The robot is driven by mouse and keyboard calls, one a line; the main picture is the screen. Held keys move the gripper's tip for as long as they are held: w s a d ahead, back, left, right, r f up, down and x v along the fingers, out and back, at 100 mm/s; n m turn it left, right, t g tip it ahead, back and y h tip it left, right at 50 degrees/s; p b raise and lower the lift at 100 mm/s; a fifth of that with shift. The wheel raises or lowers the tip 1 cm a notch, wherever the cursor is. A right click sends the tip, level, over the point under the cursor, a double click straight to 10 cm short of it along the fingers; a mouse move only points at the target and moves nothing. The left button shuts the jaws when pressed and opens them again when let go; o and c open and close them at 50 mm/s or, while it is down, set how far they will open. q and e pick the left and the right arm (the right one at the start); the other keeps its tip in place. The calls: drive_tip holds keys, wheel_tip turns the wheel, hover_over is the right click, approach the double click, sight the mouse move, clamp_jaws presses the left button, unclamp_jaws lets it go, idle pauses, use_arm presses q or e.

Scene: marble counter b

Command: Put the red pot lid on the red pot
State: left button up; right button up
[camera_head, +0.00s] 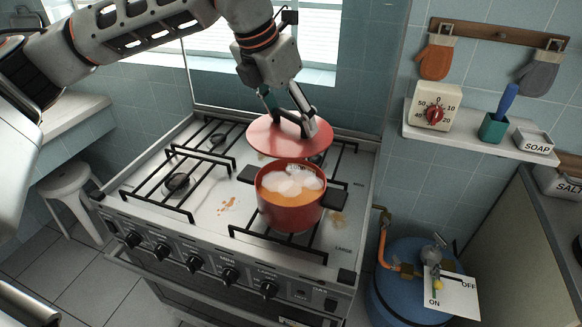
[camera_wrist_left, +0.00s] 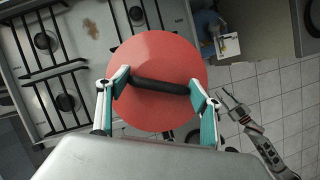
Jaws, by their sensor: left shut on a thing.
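The red pot (camera_head: 290,213) stands on the front right burner of the stove, open, with orange liquid and pale foam or lumps inside. Its dark side handles stick out left and right. The flat round red pot lid (camera_head: 268,140) hangs above and slightly behind the pot, apart from it and roughly level. My left gripper (camera_head: 304,127) is shut on the lid's dark bar handle, which shows clearly in the left wrist view (camera_wrist_left: 160,86). There the lid (camera_wrist_left: 155,50) hides the pot. My right gripper (camera_wrist_left: 230,105) appears small in that view, open and empty, away from the lid.
The white stove (camera_head: 225,205) has black grates and front knobs. A wall shelf (camera_head: 470,138) at right holds a timer, a green cup and a soap box. A blue gas tank (camera_head: 395,285) stands right of the stove. A white stool (camera_head: 72,190) is at left.

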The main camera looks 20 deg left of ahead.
sight(276, 137)
use_arm(q)
wheel_tip(276, 137, down, 13)
use_arm(e)
drive_tip(key=shift+w+r, duration=0.3)
drive_tip(key=shift+r, duration=0.15)
use_arm(q)
drive_tip(key=shift+w+f, duration=0.1)
drive_tip(key=o, duration=1.2)
drive_tip(key=shift+f, duration=0.1)
drive_tip(key=v, duration=1.2)
use_arm(e)
drive_tip(key=shift+s+f, duration=0.1)
drive_tip(key=shift+f, duration=0.4)
